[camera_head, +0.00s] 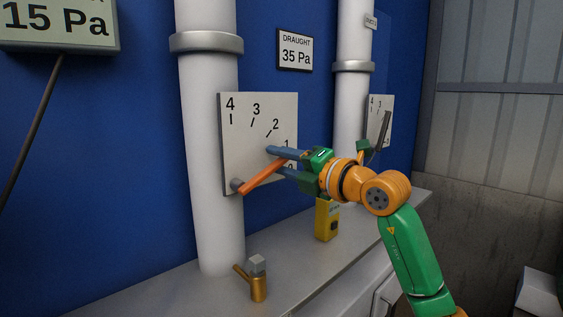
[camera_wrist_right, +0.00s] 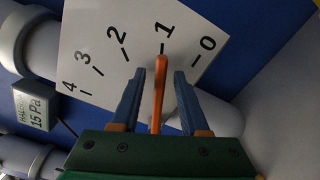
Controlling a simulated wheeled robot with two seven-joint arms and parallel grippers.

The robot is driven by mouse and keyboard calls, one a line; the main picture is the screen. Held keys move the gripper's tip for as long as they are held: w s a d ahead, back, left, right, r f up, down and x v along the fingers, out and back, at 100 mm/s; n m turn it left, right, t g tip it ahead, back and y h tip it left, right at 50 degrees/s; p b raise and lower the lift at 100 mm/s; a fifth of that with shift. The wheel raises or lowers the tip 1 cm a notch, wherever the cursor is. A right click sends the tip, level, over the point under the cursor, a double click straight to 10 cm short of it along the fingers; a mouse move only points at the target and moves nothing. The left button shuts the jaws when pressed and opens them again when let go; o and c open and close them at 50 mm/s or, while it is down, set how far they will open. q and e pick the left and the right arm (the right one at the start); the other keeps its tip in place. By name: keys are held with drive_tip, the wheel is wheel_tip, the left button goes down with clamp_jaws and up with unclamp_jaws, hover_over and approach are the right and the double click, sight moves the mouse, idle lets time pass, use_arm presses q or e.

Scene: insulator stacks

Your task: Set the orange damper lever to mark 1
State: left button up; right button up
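The orange damper lever (camera_head: 262,177) is pivoted at the lower left of a white scale plate (camera_head: 258,115) on the near white pipe. In the right wrist view the lever (camera_wrist_right: 158,95) points at the tick of mark 1 (camera_wrist_right: 164,28), its tip close to that tick. My right gripper (camera_head: 276,160) is at the lever's outer end. In the wrist view its two blue fingers (camera_wrist_right: 160,74) stand on either side of the lever, with gaps showing on both sides. In the head view the gripper partly covers marks 1 and 0. My left gripper is not in view.
A second pipe (camera_head: 352,100) carries another scale plate (camera_head: 374,106) with a dark lever (camera_head: 384,130). A yellow device (camera_head: 327,220) and a small brass valve (camera_head: 258,283) stand on the grey ledge (camera_head: 300,270) below. A draught sign (camera_head: 295,50) reads 35 Pa.

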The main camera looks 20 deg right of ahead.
drive_tip(key=b+v, duration=0.3)
drive_tip(key=v, duration=0.4)
idle(0.3)
